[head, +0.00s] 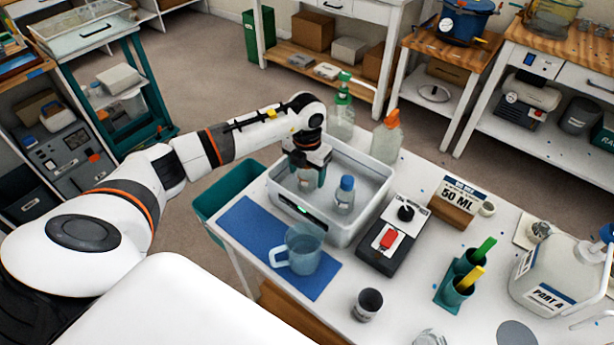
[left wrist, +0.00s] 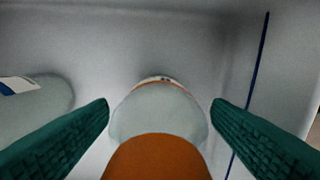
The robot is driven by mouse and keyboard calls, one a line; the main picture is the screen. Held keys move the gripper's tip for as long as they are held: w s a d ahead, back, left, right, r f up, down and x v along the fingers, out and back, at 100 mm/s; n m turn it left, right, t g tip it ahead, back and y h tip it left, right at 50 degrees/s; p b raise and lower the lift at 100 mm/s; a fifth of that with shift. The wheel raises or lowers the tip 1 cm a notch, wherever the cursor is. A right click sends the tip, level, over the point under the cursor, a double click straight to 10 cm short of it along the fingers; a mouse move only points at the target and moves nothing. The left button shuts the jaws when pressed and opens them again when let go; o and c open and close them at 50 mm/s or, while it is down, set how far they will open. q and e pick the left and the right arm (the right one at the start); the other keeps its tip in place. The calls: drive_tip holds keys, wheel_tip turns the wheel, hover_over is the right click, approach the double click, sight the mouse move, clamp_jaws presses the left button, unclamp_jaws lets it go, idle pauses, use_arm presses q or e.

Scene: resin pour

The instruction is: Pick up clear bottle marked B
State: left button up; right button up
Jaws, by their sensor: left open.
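My left gripper (head: 310,165) is inside the grey tub (head: 365,225), pointing down over a clear bottle (head: 308,182). In the left wrist view my left gripper (left wrist: 160,105) has its two green fingers apart, one on each side of this clear bottle (left wrist: 158,110). Its orange cap (left wrist: 158,158) is close to the camera. The fingers look clear of the bottle. A second clear bottle with a blue cap (head: 345,192) stands to its right in the tub. No letter can be read on either bottle, so I cannot tell which is B.
A measuring jug (head: 303,250) stands on a blue mat (head: 245,228) in front of the tub. A black device with a red switch (head: 390,240) is at its right. Behind the tub stand a green-topped bottle (head: 342,115) and an orange-topped bottle (head: 387,140). Tub walls surround the gripper.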

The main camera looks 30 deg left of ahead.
use_arm(q)
drive_tip(key=shift+c, duration=0.5)
drive_tip(key=c, duration=1.2)
use_arm(e)
drive_tip(key=shift+s+a, duration=0.25)
drive_tip(key=shift+a, duration=0.35)
use_arm(q)
drive_tip(key=shift+r, duration=0.1)
